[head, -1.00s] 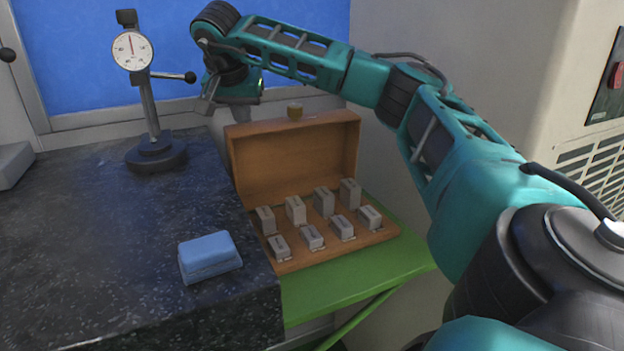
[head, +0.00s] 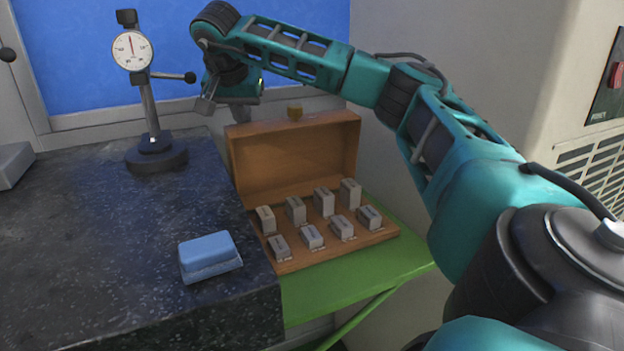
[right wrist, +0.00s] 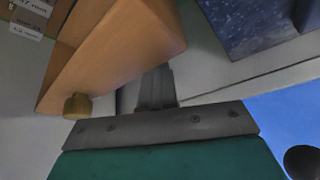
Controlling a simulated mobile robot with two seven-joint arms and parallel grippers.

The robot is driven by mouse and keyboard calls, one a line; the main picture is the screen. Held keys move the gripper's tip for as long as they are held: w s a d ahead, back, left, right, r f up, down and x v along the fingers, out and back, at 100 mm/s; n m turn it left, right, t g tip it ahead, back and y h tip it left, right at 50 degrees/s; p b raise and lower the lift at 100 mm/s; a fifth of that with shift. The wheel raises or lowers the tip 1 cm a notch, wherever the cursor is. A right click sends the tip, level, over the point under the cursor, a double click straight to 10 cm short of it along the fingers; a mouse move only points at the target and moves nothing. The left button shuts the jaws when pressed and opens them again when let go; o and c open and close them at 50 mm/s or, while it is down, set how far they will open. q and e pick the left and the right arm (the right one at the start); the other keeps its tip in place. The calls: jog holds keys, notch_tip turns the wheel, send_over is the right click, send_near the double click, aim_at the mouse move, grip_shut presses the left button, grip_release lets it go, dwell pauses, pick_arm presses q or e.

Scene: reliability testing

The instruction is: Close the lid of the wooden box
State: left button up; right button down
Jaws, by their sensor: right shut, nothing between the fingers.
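The wooden box (head: 294,162) stands open, its lid raised upright at the back. A brass knob (head: 295,113) shows at the lid's top edge; it also shows in the right wrist view (right wrist: 77,106). The box's lower part holds several grey blocks (head: 324,202) in two rows. My left gripper is out of view.
The box rests on a green stand (head: 345,278) beside a dark speckled granite slab (head: 90,240). On the slab are a dial gauge on a post (head: 150,110) and a blue block (head: 208,254). A beige cabinet (head: 520,90) stands at the right; a wall is behind.

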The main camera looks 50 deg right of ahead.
jog(key=shift+s+a+f+g, duration=0.15)
jog(key=shift+f, duration=0.5)
jog(key=shift+s+a+f+g, duration=0.1)
jog(key=shift+s+f+g, duration=0.05)
jog(key=shift+f, duration=0.45)
jog(key=s+a+r+p, duration=0.1)
jog(key=s, duration=0.1)
jog(key=s+a+r+p, duration=0.1)
jog(key=s, duration=0.1)
jog(key=s+a+r+p, duration=0.1)
jog(key=s+r, duration=0.1)
jog(key=shift+s+a+r+p, duration=0.1)
jog(key=shift+s+a+p, duration=0.1)
jog(key=shift+p, duration=0.1)
notch_tip(320, 180, up, 5)
jog(key=p, duration=0.1)
send_over(256, 132)
jog(key=a, duration=0.1)
jog(key=shift+s+a+f, duration=0.15)
jog(key=shift+s+f, duration=0.05)
jog(key=shift+s, duration=0.25)
